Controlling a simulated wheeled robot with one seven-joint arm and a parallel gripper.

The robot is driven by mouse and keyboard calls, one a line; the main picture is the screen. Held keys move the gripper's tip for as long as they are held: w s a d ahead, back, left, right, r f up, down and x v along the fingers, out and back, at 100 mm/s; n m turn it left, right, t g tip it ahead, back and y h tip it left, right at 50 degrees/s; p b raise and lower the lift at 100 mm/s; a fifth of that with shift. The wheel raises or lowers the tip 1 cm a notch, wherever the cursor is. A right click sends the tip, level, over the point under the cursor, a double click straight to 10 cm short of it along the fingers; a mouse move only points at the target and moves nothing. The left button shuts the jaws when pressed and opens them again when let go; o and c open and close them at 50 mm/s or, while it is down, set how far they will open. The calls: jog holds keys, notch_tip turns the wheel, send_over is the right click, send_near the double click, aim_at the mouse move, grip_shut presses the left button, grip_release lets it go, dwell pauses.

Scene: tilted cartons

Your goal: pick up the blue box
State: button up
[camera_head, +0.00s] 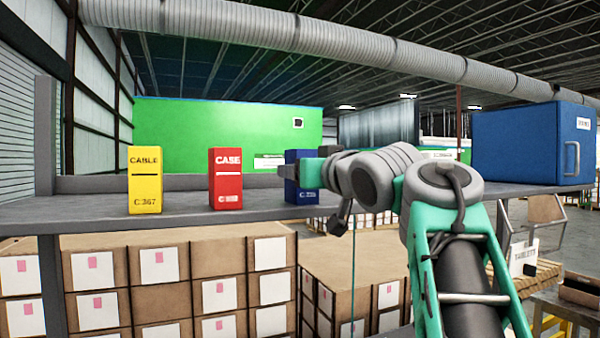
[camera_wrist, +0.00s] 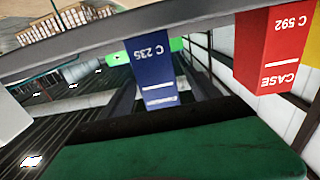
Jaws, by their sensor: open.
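The blue box (camera_head: 302,197) stands upright on the grey shelf (camera_head: 262,203), to the right of the red and yellow boxes. My gripper (camera_head: 306,173) is in front of it in the head view and hides its middle. The blue box also shows in the wrist view (camera_wrist: 152,68), upside down, with white lettering "C 235". The gripper is open and holds nothing that I can see. The fingertips are small in the head view, and I cannot tell whether they touch the box.
A red box (camera_head: 226,178) and a yellow box (camera_head: 145,180) stand on the shelf to the left. A large blue case (camera_head: 520,145) with a handle sits at the right end. Cartons (camera_head: 150,262) are stacked below. The shelf between the small boxes is clear.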

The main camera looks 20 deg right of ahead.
jog(key=w, duration=0.3)
jog(key=shift+w+d+p, duration=0.1)
jog(key=shift+p, duration=0.2)
jog(key=shift+c, duration=0.2)
grip_shut()
